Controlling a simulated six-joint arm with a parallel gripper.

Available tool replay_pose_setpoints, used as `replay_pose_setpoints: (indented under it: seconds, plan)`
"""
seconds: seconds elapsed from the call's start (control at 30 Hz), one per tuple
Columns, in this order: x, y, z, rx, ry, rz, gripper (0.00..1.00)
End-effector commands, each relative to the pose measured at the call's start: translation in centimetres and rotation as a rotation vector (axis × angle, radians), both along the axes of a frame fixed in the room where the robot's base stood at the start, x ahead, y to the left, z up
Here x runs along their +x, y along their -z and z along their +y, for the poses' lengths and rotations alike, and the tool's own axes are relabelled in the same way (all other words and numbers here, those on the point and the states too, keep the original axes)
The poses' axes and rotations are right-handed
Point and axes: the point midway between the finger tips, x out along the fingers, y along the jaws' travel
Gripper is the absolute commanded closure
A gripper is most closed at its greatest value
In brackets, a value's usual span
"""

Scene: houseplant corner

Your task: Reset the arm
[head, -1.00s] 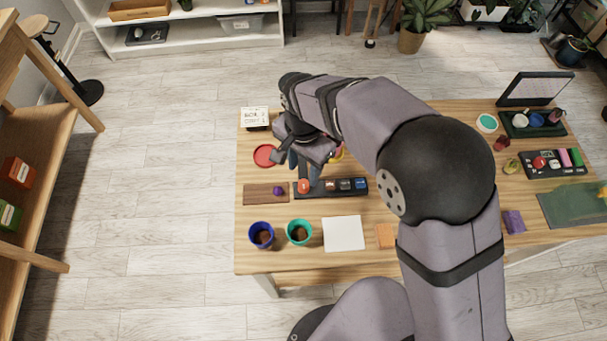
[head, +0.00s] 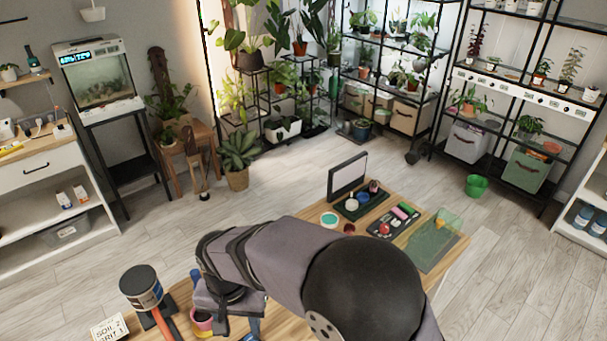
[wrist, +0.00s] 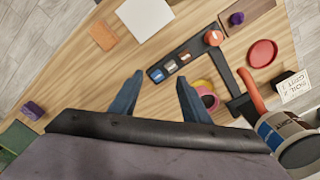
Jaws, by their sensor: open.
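My gripper (wrist: 158,95) is open, its two dark blue fingers apart with nothing between them. In the wrist view it hangs over the wooden table (wrist: 85,85). In the head view my arm runs along the table's near side and the gripper is mostly cut off at the bottom edge. A pink and yellow pot (wrist: 207,97) sits just beside the right finger in the wrist view. A black tray (wrist: 198,48) with several small items and a red-orange ball (wrist: 213,38) lies beyond the fingertips.
A black-topped cylinder (head: 141,287) with an orange-red handle stands near the gripper, beside a lettered sign (head: 110,327). A white square (wrist: 145,20), orange block (wrist: 102,36), red saucer (wrist: 262,53) and purple block (wrist: 32,110) lie around. Plant shelves stand beyond the table.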

Motion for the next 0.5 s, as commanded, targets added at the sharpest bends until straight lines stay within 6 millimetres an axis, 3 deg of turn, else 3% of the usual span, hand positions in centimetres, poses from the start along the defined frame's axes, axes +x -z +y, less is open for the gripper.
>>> replay_pose_setpoints:
  seconds: [0.03,0.2,0.4,0.5]
  plan:
    - [1.4,-0.6,-3.5,0.001,0.018,-0.001,0.57]
    - [2.8,-1.6,-14.0,0.001,0.019,-0.003,0.57]
    - [0.4,-1.8,-24.1,-0.001,0.015,-0.002,0.57]
    - [-1.4,-1.6,-27.3,-0.001,0.011,-0.002,0.57]
